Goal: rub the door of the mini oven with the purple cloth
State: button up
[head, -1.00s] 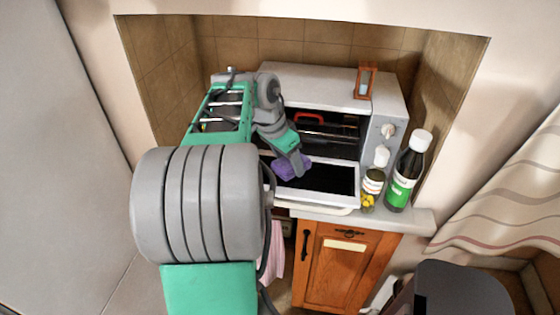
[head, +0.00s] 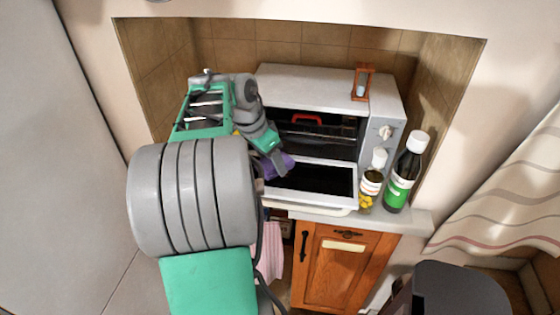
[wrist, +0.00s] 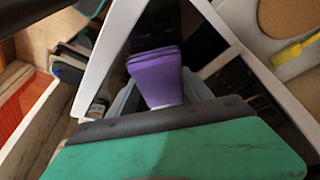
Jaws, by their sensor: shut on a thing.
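The mini oven (head: 310,85) stands in the tiled recess. Its door (head: 325,182) is folded down open, with a pale frame and a dark pane. My gripper (head: 278,166) is at the left part of the open door, shut on the purple cloth (head: 284,163). The cloth also shows between the fingers in the wrist view (wrist: 156,75), folded in layers. It lies at or just over the door's left side; I cannot tell whether it touches. My arm hides the oven's left side.
A dark bottle with a green label (head: 400,180) and a jar with a yellow-marked label (head: 370,188) stand right of the door. An hourglass (head: 362,82) stands on the oven. A wooden cabinet (head: 335,265) and a pink striped towel (head: 270,250) are below.

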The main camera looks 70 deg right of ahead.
jog(key=shift+w+a+f, duration=0.1)
jog(key=shift+w+a, duration=0.1)
jog(key=shift+w, duration=1.05)
jog(key=shift+w+a, duration=0.2)
jog(key=shift+w, duration=1.05)
jog(key=shift+p, duration=0.3)
jog(key=r+p, duration=0.1)
jog(key=r, duration=0.1)
jog(key=r+p, duration=0.4)
jog(key=shift+d, duration=0.25)
notch_tip(320, 180, up, 3)
jog(key=p, duration=0.2)
jog(key=shift+d+p, duration=0.1)
jog(key=shift+p, duration=0.2)
